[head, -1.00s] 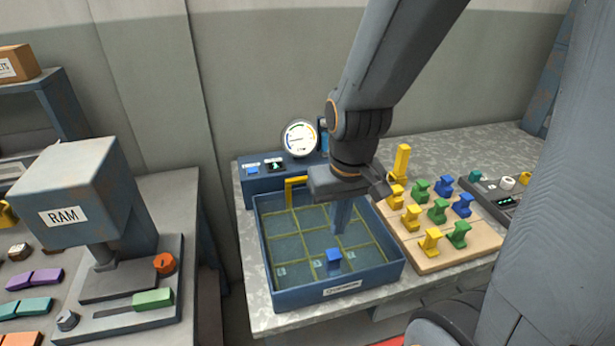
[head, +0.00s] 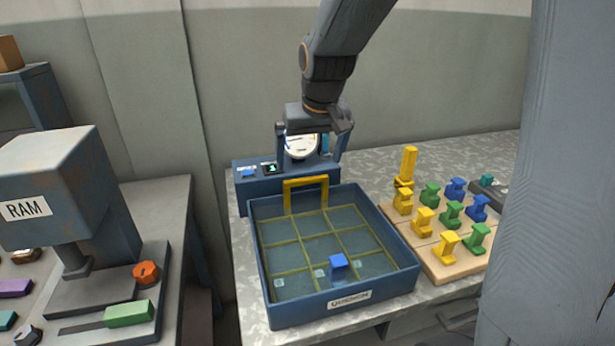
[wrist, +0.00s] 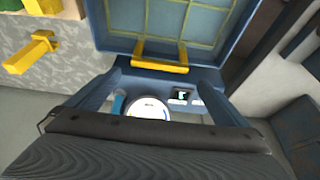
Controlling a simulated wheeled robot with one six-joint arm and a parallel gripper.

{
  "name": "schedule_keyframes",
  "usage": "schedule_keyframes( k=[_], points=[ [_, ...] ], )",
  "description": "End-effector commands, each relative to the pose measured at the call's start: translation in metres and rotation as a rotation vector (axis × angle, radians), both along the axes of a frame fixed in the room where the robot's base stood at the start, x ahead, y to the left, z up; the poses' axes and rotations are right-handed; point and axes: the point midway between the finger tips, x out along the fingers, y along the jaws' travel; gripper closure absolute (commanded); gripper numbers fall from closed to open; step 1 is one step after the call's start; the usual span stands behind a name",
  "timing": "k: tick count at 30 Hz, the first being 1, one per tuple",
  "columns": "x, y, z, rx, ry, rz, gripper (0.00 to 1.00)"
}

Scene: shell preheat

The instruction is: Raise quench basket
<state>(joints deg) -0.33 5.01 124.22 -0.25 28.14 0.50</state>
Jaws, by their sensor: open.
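The quench tank (head: 405,280) is a blue open box on the bench, labelled at its front. Inside it a basket with a yellow grid (head: 300,240) sits low, and a blue piece (head: 338,267) stands in its front part. The basket's yellow handle (head: 306,182) rises at the tank's back edge; it also shows in the wrist view (wrist: 160,66). My gripper (head: 311,155) is open and empty, above and behind the handle, in front of the round gauge. In the wrist view its two fingers (wrist: 160,88) point toward the handle, with no contact visible.
The blue control box (head: 262,174) with buttons and a round gauge (head: 301,145) stands behind the tank. A wooden board (head: 445,262) with several yellow, green and blue pieces lies at right. The RAM press (head: 70,190) is at left.

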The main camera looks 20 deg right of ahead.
Motion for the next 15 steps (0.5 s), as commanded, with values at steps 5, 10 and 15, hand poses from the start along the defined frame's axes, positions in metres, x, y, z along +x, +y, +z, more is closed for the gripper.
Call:
schedule_keyframes(
  k=[5,10,15],
  points=[
    [0.009,0.0,-0.027,0.0,0.005,-0.001,0.0],
    [0.017,0.0,-0.047,0.0,0.005,-0.001,0.0],
    [0.022,0.0,-0.057,0.0,0.004,-0.001,0.0]
  ],
)
